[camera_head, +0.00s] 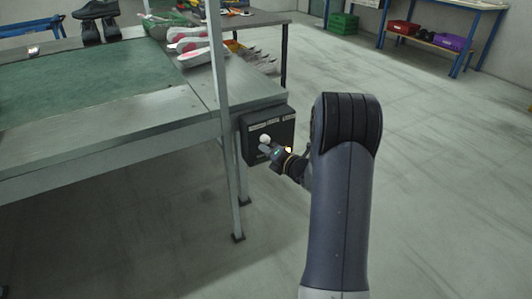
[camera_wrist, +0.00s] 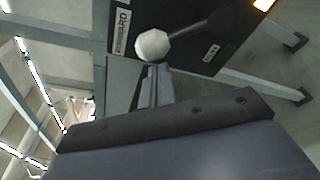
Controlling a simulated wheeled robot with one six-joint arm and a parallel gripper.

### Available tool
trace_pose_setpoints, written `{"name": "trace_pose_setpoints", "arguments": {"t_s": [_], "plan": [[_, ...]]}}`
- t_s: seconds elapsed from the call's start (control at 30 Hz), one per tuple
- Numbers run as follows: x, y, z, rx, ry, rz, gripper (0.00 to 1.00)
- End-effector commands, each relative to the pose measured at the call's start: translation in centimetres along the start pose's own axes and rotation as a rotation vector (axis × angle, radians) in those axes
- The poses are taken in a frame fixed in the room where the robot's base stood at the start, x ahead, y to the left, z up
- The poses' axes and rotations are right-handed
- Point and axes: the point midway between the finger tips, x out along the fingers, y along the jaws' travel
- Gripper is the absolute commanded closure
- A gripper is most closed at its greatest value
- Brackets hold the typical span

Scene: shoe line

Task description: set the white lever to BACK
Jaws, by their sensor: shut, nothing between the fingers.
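The white lever knob (camera_wrist: 152,45) shows in the wrist view on a dark stem (camera_wrist: 200,28) that runs right to a black control box (camera_wrist: 195,55). In the head view the same box (camera_head: 270,134) hangs at the table's end, and the knob (camera_head: 264,139) shows small on its face. My gripper (camera_head: 268,150) is at the box in the head view. In the wrist view my gripper (camera_wrist: 153,72) is shut and empty, its fingertips just below the knob. I cannot tell whether they touch it.
A metal-framed table (camera_head: 150,115) with a green mat (camera_head: 90,83) stands at left, its upright post (camera_head: 220,80) just left of the box. Shoe parts (camera_head: 195,45) lie at its far end. A shelf with bins (camera_head: 430,35) stands far back. Floor at right is clear.

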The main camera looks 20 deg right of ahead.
Motion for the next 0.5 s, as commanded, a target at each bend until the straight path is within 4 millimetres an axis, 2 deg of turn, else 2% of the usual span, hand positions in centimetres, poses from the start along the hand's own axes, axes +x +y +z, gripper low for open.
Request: {"name": "trace_pose_setpoints", "arguments": {"t_s": [0.5], "plan": [[-0.13, 0.24, 0.52, 0.065, 0.000, 0.015, 1.00]]}}
